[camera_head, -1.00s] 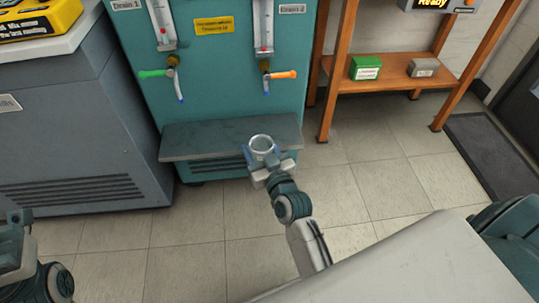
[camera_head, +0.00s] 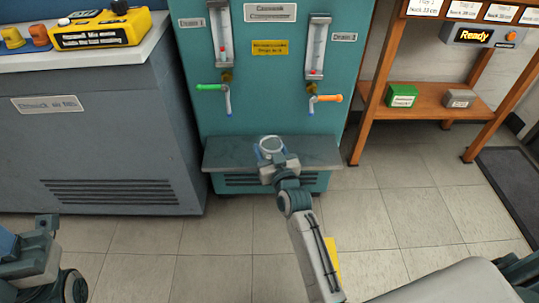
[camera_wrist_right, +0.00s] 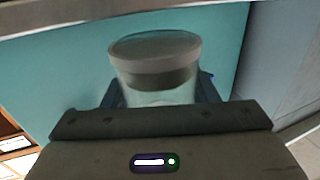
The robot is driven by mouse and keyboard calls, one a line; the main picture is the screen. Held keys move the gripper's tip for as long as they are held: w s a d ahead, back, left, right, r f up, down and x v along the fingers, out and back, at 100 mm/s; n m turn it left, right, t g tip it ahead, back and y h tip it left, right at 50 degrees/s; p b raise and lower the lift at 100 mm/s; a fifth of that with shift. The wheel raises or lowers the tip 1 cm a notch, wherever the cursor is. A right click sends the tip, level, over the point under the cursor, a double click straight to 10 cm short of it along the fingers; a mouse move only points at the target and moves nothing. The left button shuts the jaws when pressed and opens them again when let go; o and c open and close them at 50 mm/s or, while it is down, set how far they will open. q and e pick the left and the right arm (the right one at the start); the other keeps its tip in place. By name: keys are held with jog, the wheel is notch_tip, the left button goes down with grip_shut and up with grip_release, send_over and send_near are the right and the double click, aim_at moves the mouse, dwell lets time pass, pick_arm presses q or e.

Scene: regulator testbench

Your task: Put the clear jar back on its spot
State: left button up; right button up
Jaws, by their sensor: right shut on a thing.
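The clear jar (camera_head: 271,146) is upright in my right gripper (camera_head: 274,160), in front of the ledge of the teal test bench. The right wrist view shows the jar (camera_wrist_right: 156,72) between the fingers, with a pale rim and a darker band below it. My right gripper is shut on the jar. The grey ledge (camera_head: 320,153) sits under the two drain taps; I cannot tell whether the jar is over it or short of it. My left gripper (camera_head: 45,225) is at the lower left edge, partly cut off, and its jaw state is unclear.
A green-handled tap (camera_head: 212,88) and an orange-handled tap (camera_head: 325,98) hang above the ledge. A grey cabinet (camera_head: 100,130) with a yellow device (camera_head: 100,28) stands left. A wooden shelf (camera_head: 425,100) with a green box (camera_head: 402,95) stands right.

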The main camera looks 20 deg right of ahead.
jog(key=w, duration=0.1)
jog(key=w+d+b, duration=0.1)
jog(key=w, duration=0.1)
jog(key=shift+f, duration=0.15)
jog(key=shift+w, duration=0.35)
jog(key=shift+w+d+f, duration=0.2)
jog(key=shift+w, duration=0.35)
jog(key=shift+w+d+f, duration=0.15)
jog(key=shift+w, duration=0.4)
jog(key=shift+f, duration=0.4)
jog(key=o, duration=1.2)
jog(key=shift+c, duration=0.2)
